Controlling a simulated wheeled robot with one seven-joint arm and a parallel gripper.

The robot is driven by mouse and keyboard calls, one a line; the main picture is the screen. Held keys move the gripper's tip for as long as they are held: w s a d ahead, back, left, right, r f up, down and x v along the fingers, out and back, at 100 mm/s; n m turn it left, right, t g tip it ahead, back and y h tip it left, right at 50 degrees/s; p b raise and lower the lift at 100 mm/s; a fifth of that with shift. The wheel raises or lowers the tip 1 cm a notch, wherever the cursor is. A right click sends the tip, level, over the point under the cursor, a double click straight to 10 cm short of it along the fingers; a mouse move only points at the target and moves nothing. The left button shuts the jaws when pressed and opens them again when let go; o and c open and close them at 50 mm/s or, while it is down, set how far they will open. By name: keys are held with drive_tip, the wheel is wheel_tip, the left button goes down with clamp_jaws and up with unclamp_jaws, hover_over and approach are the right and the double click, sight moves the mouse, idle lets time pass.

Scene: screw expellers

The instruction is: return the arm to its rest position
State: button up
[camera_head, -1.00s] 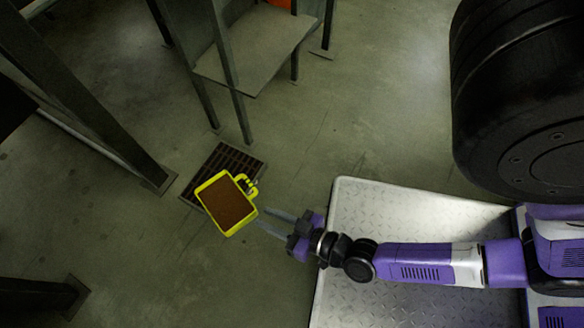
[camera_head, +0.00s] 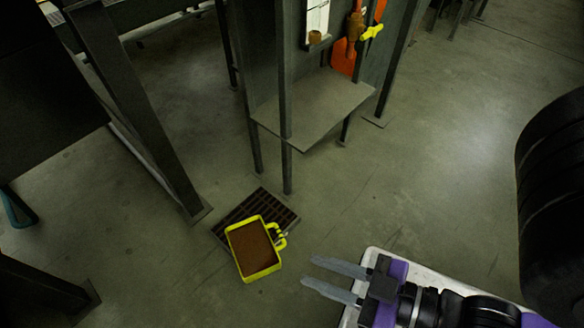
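My gripper (camera_head: 336,280) is at the lower middle of the head view. Its two grey fingers are spread apart with nothing between them, pointing left. My purple and black arm runs from it toward the lower right corner. A yellow-rimmed container with brown contents and a yellow handle (camera_head: 254,249) is left of the fingertips and apart from them. It appears over the dark floor grate (camera_head: 229,219); I cannot tell whether it rests on it.
A metal stand with a grey shelf (camera_head: 314,108) is at the top middle, with an orange tool (camera_head: 343,57) above the shelf. Dark posts (camera_head: 140,110) stand at the left. A large dark wheel-like part (camera_head: 553,190) is at the right. Concrete floor between is open.

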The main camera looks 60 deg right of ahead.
wheel_tip(320, 180, up, 35)
drive_tip(key=p, duration=3.5)
drive_tip(key=shift+r, duration=0.2)
